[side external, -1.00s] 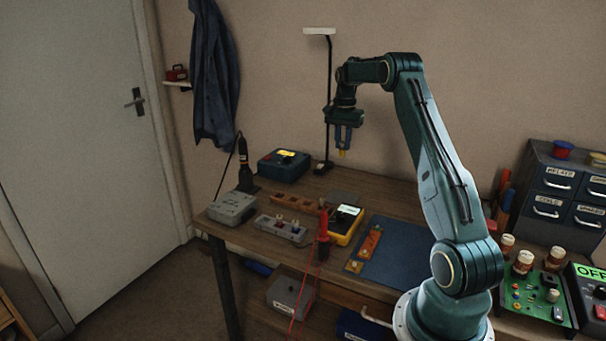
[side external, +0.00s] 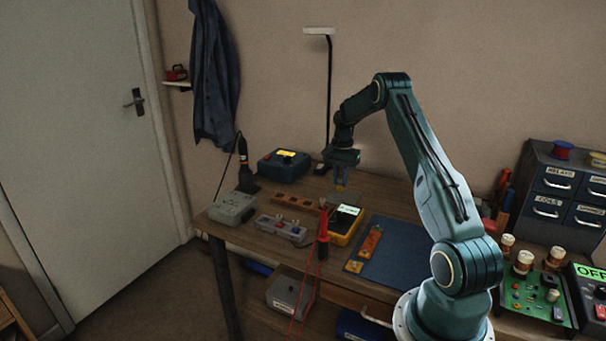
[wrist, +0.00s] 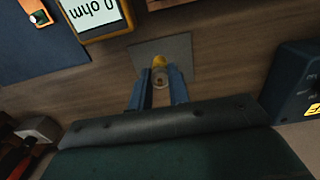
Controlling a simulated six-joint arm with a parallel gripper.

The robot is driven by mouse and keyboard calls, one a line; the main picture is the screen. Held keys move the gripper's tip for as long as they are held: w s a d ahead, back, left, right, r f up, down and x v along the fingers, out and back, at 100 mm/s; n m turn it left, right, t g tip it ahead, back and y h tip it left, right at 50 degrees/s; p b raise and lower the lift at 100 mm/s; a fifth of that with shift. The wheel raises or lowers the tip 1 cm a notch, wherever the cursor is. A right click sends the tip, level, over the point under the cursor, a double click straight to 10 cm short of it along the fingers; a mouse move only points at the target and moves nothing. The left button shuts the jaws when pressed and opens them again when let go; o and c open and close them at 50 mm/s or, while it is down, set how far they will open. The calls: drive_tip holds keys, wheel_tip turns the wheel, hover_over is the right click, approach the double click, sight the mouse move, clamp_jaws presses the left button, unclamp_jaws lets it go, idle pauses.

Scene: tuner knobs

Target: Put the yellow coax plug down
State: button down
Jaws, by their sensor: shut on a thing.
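My gripper (side external: 341,182) is low over the back of the workbench, pointing down. In the wrist view its two blue fingers (wrist: 158,90) are shut on the yellow coax plug (wrist: 159,62). The plug's end lies in front of a grey square pad (wrist: 176,47) on the bench. In the side view the plug is a small yellow spot at the fingertips (side external: 340,188), partly hidden by them. I cannot tell whether the plug touches the pad.
A blue box (side external: 284,165) with a yellow display is at the back left. A wooden holder (side external: 296,201) and blue mat (side external: 400,250) lie nearby.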

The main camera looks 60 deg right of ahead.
sight(340, 182)
drive_tip(key=shift+f, duration=2.15)
drive_tip(key=shift+f, duration=0.1)
drive_tip(key=c, duration=1.3)
unclamp_jaws()
wheel_tip(340, 182, up, 12)
drive_tip(key=shift+r, duration=0.15)
